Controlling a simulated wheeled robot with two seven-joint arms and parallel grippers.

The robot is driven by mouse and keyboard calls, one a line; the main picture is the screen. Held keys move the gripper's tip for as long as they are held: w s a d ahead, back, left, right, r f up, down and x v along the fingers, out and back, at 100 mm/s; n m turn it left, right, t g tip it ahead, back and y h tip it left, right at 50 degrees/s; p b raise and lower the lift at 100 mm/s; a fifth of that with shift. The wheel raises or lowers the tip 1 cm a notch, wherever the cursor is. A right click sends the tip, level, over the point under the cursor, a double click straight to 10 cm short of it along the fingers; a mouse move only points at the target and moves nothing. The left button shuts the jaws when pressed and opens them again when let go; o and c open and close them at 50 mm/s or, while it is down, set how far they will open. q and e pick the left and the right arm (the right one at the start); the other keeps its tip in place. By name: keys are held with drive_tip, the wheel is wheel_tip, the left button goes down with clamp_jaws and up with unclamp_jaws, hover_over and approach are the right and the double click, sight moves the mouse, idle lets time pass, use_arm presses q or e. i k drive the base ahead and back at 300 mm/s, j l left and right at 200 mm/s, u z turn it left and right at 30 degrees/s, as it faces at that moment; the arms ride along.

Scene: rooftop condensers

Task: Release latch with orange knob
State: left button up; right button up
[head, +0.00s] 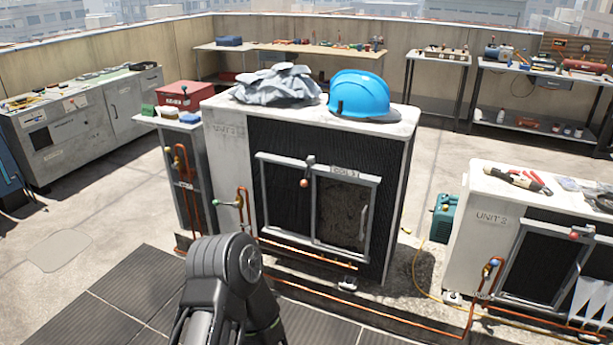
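A latch with a small orange knob (304,183) hangs at the middle of the framed front panel (341,212) on the near condenser unit (225,155). A similar latch with a reddish knob (574,236) sits on the frame of Unit 2 (491,216) at the right. One of my dark arm links rises from the bottom edge, in front of the near unit's lower left. Neither of my grippers shows, and nothing in view touches the latch.
A blue hard hat (360,95) and a crumpled grey sheet (277,85) lie on the near unit. Copper pipes (400,317) run low along its front. A narrow side stand (188,190) adjoins its left. Workbenches line the walls. Open floor (75,230) lies at the left.

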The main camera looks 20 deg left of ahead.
sight(304, 183)
drive_tip(key=i+j+z, duration=0.3)
drive_tip(key=i+j, duration=0.2)
drive_tip(key=j, duration=0.2)
drive_tip(key=i+j+z, duration=0.35)
drive_tip(key=j, duration=0.4)
drive_tip(key=i, duration=0.1)
